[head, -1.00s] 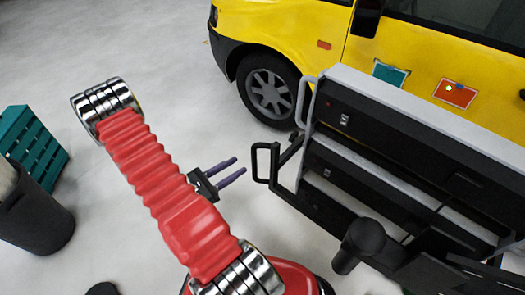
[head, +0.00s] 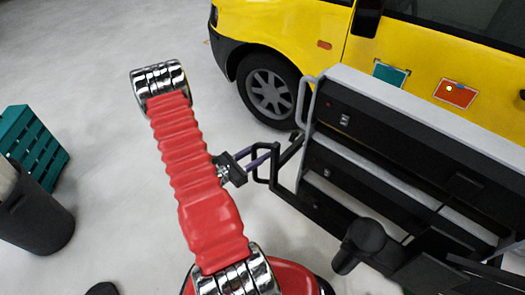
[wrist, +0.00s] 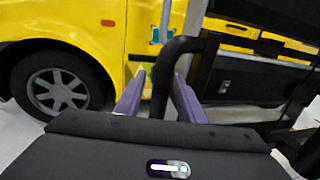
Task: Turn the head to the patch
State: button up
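A teal patch (head: 390,73) and a red patch (head: 455,93) are on the side of the yellow van (head: 290,35) at the upper right of the head view. The red one bears small pale and blue spots. A blue-teal patch (wrist: 160,36) shows in the wrist view, partly behind a black handle. My gripper (head: 266,153) is open, its two purple fingers apart, beside the black handle of the cart. In the wrist view the handle crosses between the fingers of my gripper (wrist: 158,80); I cannot tell whether it touches them.
A black drawer cart (head: 375,140) with a grey top stands between me and the van, its black handle (head: 262,180) sticking out towards my gripper. A teal crate (head: 36,150) and a dark bin (head: 35,220) stand at the left.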

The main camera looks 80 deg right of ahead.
jog(key=shift+s+d, duration=0.45)
jog(key=shift+d, duration=0.1)
grip_shut()
dwell(0.5)
